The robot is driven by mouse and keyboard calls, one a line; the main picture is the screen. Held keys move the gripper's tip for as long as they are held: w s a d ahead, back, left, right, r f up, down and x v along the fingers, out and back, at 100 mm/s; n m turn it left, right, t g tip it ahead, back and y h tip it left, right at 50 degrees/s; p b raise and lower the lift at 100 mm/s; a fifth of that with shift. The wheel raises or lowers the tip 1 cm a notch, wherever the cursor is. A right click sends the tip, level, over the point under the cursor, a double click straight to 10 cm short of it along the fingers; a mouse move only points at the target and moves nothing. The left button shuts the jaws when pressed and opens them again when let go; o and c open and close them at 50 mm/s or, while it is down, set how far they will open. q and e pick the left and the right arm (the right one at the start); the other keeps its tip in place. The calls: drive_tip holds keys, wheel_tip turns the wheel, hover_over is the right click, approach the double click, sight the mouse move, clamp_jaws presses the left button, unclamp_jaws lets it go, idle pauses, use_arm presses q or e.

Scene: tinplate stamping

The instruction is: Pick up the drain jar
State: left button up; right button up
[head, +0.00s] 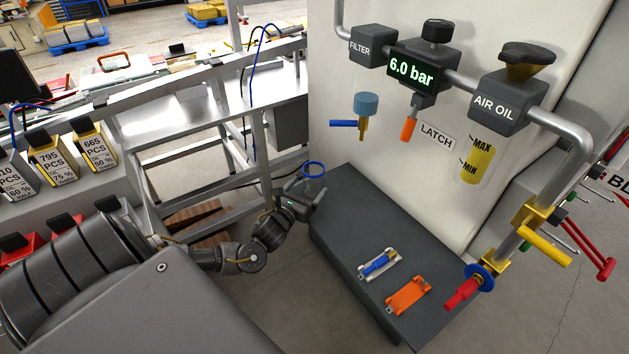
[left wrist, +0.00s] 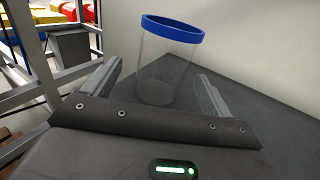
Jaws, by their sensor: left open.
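The drain jar (left wrist: 166,68) is a clear cylinder with a blue rim. It stands upright on the dark grey bench in the left wrist view. My left gripper (head: 306,192) is open at the jar. In the left wrist view its two fingers (left wrist: 160,88) are spread, one to each side of the jar's lower part, with gaps visible. My right gripper is not in view.
The dark bench (head: 345,220) also holds a blue-handled item in a white holder (head: 379,264) and an orange holder (head: 408,295). Above are the filter (head: 368,46), pressure display (head: 418,72) and air oil unit (head: 498,102). A metal frame (head: 262,130) stands left of the jar.

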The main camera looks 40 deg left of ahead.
use_arm(q)
drive_tip(key=shift+w+a+p, duration=0.2)
drive_tip(key=shift+w, duration=1.2)
drive_tip(key=shift+w+a+p, duration=0.15)
drive_tip(key=shift+w+p, duration=0.05)
drive_tip(key=shift+w, duration=1.2)
drive_tip(key=shift+r, duration=0.1)
drive_tip(key=c, duration=1.1)
